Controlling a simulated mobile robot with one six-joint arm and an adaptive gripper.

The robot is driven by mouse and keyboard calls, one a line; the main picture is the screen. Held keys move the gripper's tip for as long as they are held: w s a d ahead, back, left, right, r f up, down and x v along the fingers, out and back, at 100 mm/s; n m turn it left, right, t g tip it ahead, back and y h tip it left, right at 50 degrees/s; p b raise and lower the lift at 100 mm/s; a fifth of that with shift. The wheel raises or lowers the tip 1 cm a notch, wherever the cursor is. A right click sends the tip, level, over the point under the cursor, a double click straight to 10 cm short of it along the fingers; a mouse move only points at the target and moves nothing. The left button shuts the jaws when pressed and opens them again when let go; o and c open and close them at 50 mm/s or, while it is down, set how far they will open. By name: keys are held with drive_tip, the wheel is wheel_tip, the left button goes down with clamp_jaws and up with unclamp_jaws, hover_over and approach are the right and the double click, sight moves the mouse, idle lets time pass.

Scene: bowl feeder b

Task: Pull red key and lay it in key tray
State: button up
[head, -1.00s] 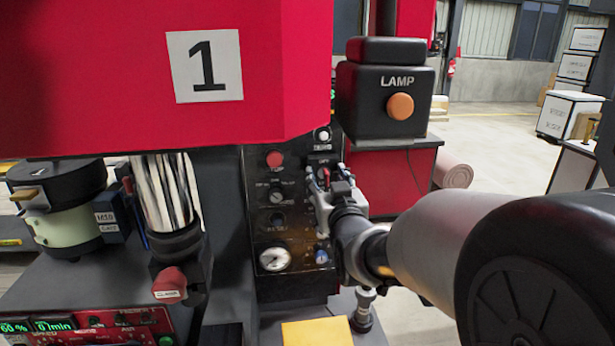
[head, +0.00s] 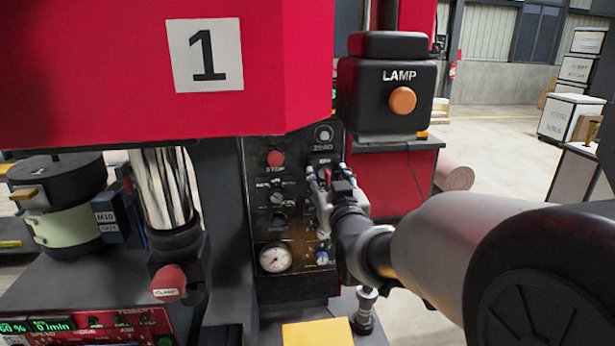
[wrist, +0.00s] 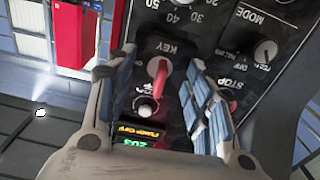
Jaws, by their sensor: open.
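The red key (wrist: 158,75) stands in the KEY switch on the black control panel in the wrist view. In the head view the red key (head: 327,174) is partly hidden by my gripper. My gripper (wrist: 163,62) is open, with one blue-padded finger on each side of the key. Visible gaps separate the fingers from the key. In the head view my gripper (head: 331,190) is in front of the panel's right side. I cannot identify the key tray in either view.
The panel (head: 262,225) carries a red STOP button (head: 275,158), knobs and a gauge (head: 275,257) near my gripper. A LAMP box (head: 385,85) stands above right. A yellow flat-topped thing (head: 318,334) lies below. A red housing (head: 130,80) overhangs at upper left.

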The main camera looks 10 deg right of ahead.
sight(329, 181)
drive_tip(key=shift+b, duration=0.4)
drive_tip(key=shift+c, duration=0.4)
clamp_jaws()
idle(0.5)
drive_tip(key=shift+s, duration=0.1)
idle(0.4)
drive_tip(key=shift+s+b, duration=0.95)
drive_tip(key=shift+s, duration=1.95)
